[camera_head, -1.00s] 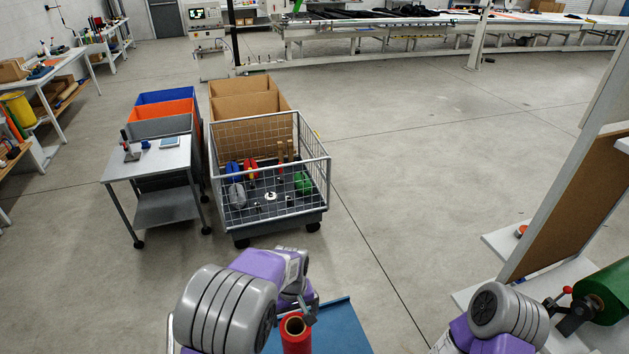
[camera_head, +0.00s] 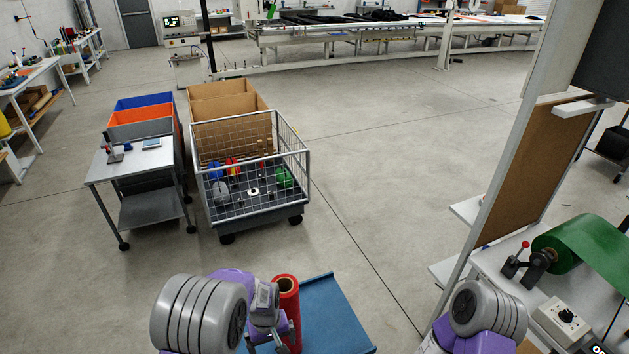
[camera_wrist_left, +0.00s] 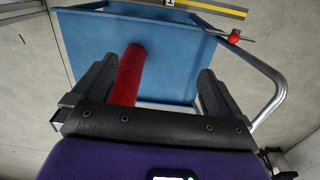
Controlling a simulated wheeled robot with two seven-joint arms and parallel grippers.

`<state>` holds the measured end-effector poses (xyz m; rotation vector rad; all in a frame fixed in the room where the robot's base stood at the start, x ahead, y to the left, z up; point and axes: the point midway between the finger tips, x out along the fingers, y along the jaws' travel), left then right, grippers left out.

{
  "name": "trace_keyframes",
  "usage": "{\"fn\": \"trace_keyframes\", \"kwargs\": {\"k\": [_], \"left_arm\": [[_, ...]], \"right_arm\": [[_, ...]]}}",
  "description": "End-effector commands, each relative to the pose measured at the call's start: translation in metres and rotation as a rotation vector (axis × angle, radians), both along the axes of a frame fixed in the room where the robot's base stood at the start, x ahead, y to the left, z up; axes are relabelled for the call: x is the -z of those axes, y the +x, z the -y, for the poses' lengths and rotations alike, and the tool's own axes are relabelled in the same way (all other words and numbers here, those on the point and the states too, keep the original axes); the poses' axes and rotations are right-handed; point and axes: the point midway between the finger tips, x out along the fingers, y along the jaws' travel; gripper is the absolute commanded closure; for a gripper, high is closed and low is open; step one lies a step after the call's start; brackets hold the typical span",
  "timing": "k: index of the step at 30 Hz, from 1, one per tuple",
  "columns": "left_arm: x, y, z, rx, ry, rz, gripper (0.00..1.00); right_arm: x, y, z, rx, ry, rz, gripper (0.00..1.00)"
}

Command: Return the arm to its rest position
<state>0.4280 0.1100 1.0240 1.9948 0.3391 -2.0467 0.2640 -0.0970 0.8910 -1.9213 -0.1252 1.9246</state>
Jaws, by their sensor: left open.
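My left arm (camera_head: 205,312) comes in at the bottom of the head view, its elbow bent. My left gripper (camera_wrist_left: 155,68) shows in the left wrist view with its two black fingers wide apart and nothing gripped. A red roll (camera_head: 287,300) stands upright on a blue cart top (camera_head: 335,318), right beside my left forearm. In the wrist view the red roll (camera_wrist_left: 128,75) appears beyond the fingers, nearer the left one; whether it touches is unclear. My right arm (camera_head: 490,312) shows only its elbow part at the lower right; its gripper is out of view.
At right are a white frame with a brown board (camera_head: 535,180) and a green roll (camera_head: 590,250). The middle floor is clear.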

Motion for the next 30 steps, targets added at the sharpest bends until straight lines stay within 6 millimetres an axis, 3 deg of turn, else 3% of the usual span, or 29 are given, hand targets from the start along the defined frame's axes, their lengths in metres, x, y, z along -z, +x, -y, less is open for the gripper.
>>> {"fn": "trace_keyframes", "kwargs": {"k": [1, 5, 7, 12, 15, 21, 30], "left_arm": [[0.024, -0.008, -0.005, 0.004, -0.007, -0.011, 0.00], [0.076, -0.029, -0.013, 0.029, -0.036, -0.023, 0.00], [0.112, -0.046, -0.016, 0.046, -0.061, -0.029, 0.00], [0.206, -0.104, -0.015, 0.089, -0.166, -0.024, 0.00], [0.241, -0.133, -0.005, 0.104, -0.234, 0.004, 0.00], [0.266, -0.162, 0.011, 0.113, -0.319, 0.065, 0.00], [0.267, -0.165, 0.014, 0.112, -0.333, 0.082, 0.00]], "right_arm": [[0.011, 0.000, 0.000, 0.000, 0.000, 0.000, 1.00], [0.030, 0.000, 0.000, 0.000, 0.000, -0.001, 1.00], [0.044, -0.001, 0.000, 0.000, 0.000, -0.001, 1.00], [0.090, -0.001, 0.000, -0.001, 0.000, -0.002, 1.00], [0.111, -0.001, 0.000, 0.000, 0.000, -0.001, 1.00], [0.133, -0.001, 0.000, 0.000, 0.000, -0.001, 1.00], [0.135, -0.001, 0.000, 0.000, 0.000, -0.001, 1.00]]}}
